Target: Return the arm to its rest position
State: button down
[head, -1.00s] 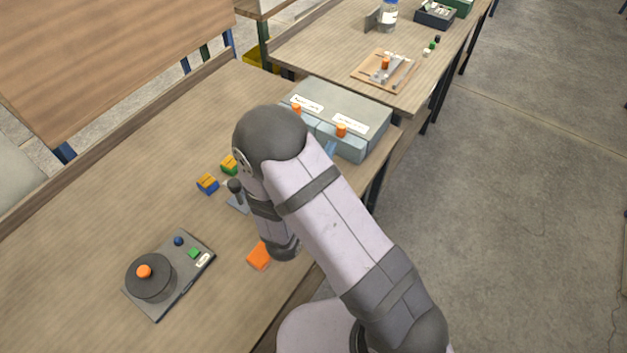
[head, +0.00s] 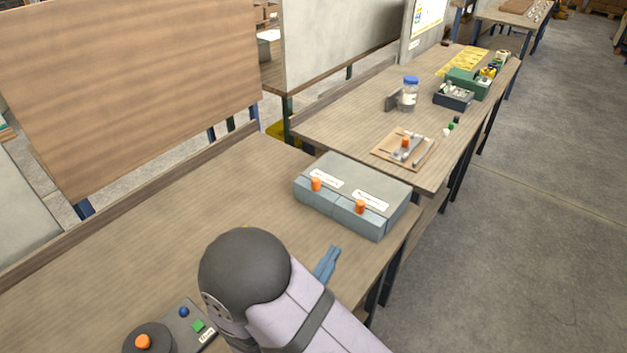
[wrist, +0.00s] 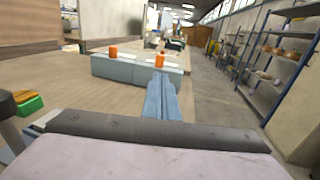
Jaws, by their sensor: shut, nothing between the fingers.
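My gripper (head: 335,252) shows in the head view as slim blue-grey fingers beyond my arm's dark rounded joint. It is shut and empty, above the table and short of the grey-blue box (head: 375,186). In the wrist view, the gripper (wrist: 160,78) points toward the same box (wrist: 125,72). The fingers look together there, with nothing between them. My arm is bent and hides part of the near table. The gripper's exact height above the table is hard to tell.
The box carries two orange knobs. A dark control unit (head: 178,333) with an orange knob stands at the lower left. A green block (wrist: 28,104) lies at the wrist view's left edge. A second table beyond holds a wooden tray (head: 383,152) and a jar (head: 409,98).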

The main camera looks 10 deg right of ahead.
jog(key=s+d+f+m+g+h+p, duration=0.1)
jog(key=s+d+m+g+h+p, duration=0.1)
jog(key=s+d+m+g, duration=1.35)
jog(key=s+a+f+m+g+y, duration=0.2)
jog(key=s+a+m+g+y, duration=0.1)
jog(key=a+m+y, duration=0.4)
jog(key=w+a+m+t+y, duration=0.1)
jog(key=m, duration=0.1)
jog(key=w+a+r+m+t+y, duration=0.1)
jog(key=w+m+y, duration=0.1)
jog(key=w+a+m+t+y+p, duration=0.1)
jog(key=m, duration=0.2)
jog(key=shift+w+a+r+t+y, duration=0.25)
jog(key=shift+r+y, duration=0.15)
